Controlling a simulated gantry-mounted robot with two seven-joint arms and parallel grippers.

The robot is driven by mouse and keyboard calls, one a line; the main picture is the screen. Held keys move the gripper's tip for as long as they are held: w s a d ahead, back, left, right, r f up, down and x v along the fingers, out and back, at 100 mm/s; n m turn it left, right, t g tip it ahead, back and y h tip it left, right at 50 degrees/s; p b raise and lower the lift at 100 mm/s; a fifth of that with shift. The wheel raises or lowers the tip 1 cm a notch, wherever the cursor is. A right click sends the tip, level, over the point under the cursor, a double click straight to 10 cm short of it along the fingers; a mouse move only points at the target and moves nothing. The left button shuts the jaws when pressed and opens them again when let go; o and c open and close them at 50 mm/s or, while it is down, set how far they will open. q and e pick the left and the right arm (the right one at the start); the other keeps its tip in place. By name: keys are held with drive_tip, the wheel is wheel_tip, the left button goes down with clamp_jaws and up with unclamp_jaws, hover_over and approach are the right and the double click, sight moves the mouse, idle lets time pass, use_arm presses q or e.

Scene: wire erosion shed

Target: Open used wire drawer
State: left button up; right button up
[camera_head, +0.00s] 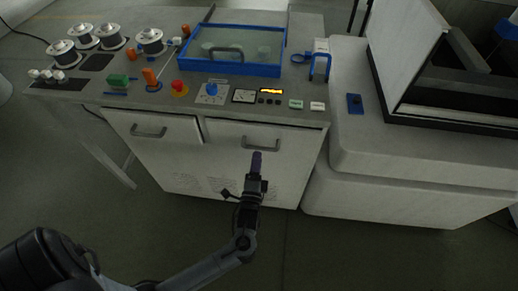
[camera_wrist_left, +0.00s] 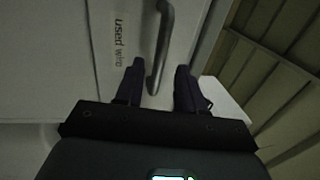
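The used wire drawer is the white front with a grey bar handle (camera_head: 262,147) on the right side of the bench front, and it looks shut. In the left wrist view its printed "used wire" label (camera_wrist_left: 119,42) shows beside the handle (camera_wrist_left: 163,45). My left gripper (camera_head: 257,155) is in front of this handle. In the left wrist view the left gripper (camera_wrist_left: 159,75) is open, with one dark finger on each side of one end of the handle. I cannot tell whether a finger touches it. My right gripper is not in view.
A second drawer handle (camera_head: 149,132) is on the left of the bench front. The grey bench top (camera_head: 215,113) holds wire spools, a red button (camera_head: 179,88) and a blue-framed tank (camera_head: 275,70). A white machine (camera_head: 420,160) stands close on the right. Open floor lies in front.

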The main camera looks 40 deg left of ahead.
sight(259, 147)
use_arm(q)
drive_tip(key=shift+b+x, duration=0.45)
drive_tip(key=shift+x, duration=2.25)
clamp_jaws()
